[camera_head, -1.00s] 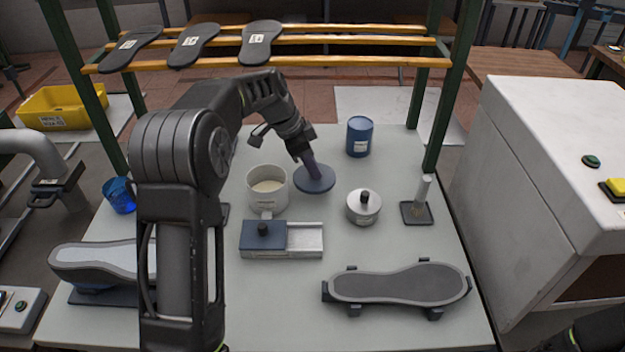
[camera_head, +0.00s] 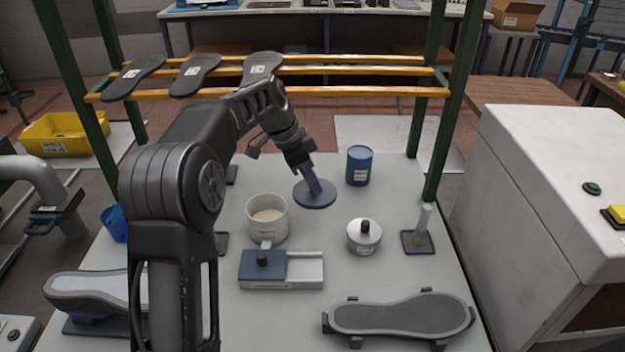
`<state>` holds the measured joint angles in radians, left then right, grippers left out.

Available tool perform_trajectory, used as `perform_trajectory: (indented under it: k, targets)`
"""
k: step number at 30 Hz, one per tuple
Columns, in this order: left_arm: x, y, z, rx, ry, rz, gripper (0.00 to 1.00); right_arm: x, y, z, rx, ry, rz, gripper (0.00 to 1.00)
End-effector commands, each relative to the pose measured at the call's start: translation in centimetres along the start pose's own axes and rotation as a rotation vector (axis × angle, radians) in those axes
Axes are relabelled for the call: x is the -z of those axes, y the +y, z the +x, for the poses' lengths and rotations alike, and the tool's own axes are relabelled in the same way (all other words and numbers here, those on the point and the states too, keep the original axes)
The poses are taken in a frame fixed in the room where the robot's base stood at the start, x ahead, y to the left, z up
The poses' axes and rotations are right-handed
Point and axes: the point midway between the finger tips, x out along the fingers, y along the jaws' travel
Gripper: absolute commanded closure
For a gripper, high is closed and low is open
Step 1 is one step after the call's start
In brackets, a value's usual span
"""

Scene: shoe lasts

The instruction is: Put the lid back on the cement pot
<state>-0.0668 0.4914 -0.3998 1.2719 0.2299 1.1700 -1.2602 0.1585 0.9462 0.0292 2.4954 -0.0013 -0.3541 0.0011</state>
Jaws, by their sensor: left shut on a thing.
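The cement pot (camera_head: 268,222) is an off-white pot, open at the top, with pale cement inside. It stands on the grey table left of centre. A flat, round, blue-grey lid (camera_head: 318,200) is to the right of the pot and a little behind it. My left gripper (camera_head: 311,180) is shut on the lid's upright handle, from above. The lid is apart from the pot; whether it touches the table I cannot tell.
A blue canister (camera_head: 359,166) stands behind and right of the lid. A silver tin with a black knob (camera_head: 364,237) is in front of it. A blue-and-white sliding box (camera_head: 281,270) sits in front of the pot. A rack with insoles (camera_head: 198,73) spans the back.

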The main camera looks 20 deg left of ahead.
Motion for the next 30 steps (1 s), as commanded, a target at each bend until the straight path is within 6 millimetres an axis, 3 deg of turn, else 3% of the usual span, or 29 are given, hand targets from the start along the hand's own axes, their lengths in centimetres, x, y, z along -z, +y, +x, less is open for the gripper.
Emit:
perform_trajectory:
  k: [8,13,18,22,25,30]
  targets:
    - [-3.3,-1.8,-1.5,0.029,0.001,-0.066,1.0,0.0,0.1,0.1,0.0,0.0,0.0,0.16]
    - [-7.6,-2.5,-5.2,0.063,0.003,-0.144,1.0,0.0,0.2,0.4,0.0,0.0,0.0,0.16]
    - [-10.0,-1.3,-8.8,0.101,0.0,-0.237,1.0,0.0,0.2,0.6,0.0,0.0,0.0,0.16]
    - [-9.8,0.1,-10.2,0.12,-0.001,-0.285,1.0,0.0,0.3,0.7,0.0,0.0,0.0,0.16]
    - [-8.7,1.2,-9.8,0.129,-0.003,-0.311,1.0,0.0,0.3,0.7,0.0,0.0,0.0,0.16]
    - [-9.0,1.0,-9.7,0.151,-0.001,-0.364,1.0,0.0,0.3,0.7,0.0,0.0,0.0,0.16]
